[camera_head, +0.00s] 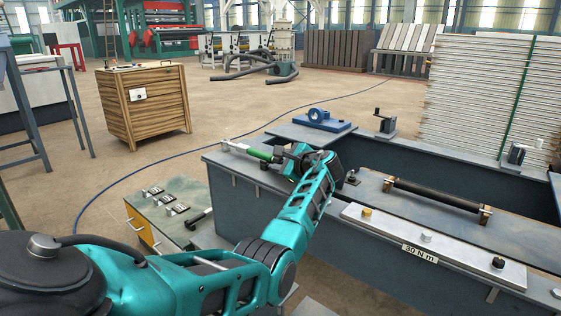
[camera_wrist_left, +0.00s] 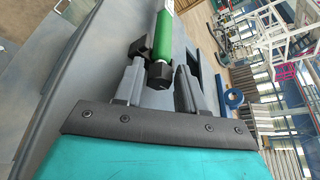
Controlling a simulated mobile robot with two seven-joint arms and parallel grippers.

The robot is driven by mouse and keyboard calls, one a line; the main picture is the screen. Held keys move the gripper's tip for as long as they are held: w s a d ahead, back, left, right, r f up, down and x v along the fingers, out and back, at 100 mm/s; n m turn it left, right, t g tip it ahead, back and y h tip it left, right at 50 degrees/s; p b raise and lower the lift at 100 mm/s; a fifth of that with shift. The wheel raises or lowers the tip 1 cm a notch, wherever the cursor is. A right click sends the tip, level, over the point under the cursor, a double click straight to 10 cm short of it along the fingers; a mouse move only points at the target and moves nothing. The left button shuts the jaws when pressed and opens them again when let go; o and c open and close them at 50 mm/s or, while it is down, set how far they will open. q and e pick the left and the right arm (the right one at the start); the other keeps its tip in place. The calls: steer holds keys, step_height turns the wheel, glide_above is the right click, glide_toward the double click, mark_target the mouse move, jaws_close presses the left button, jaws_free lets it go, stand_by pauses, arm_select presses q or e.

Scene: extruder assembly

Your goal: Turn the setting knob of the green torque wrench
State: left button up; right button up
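The green torque wrench (camera_head: 258,154) lies on the left part of the grey bench top, its silver shaft pointing left. In the left wrist view its green handle (camera_wrist_left: 163,38) comes in from the top and ends in a black setting knob (camera_wrist_left: 158,73). My left gripper (camera_head: 285,158) is at the handle's knob end. In the left wrist view its two fingers (camera_wrist_left: 160,75) stand on either side of the knob. I cannot tell whether they press on it or stand slightly apart. My right gripper is not in view.
A plate marked "30 N m" (camera_head: 419,254) is on the front of a pale bar (camera_head: 390,231). A dark roller (camera_head: 435,194) lies behind it. A blue bearing block (camera_head: 318,119) stands at the back. Several parts lie on a lower cabinet (camera_head: 185,187) at left.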

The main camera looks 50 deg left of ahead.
arm_select(q)
steer(key=shift+d, duration=0.1)
steer(key=shift+d+r+p, duration=0.2)
steer(key=shift+d+p, duration=0.1)
steer(key=shift+d, duration=0.05)
steer(key=p+v, duration=0.3)
steer(key=v, duration=0.8)
steer(key=shift+s, duration=0.1)
steer(key=shift+d+r, duration=0.1)
steer(key=shift+d, duration=0.35)
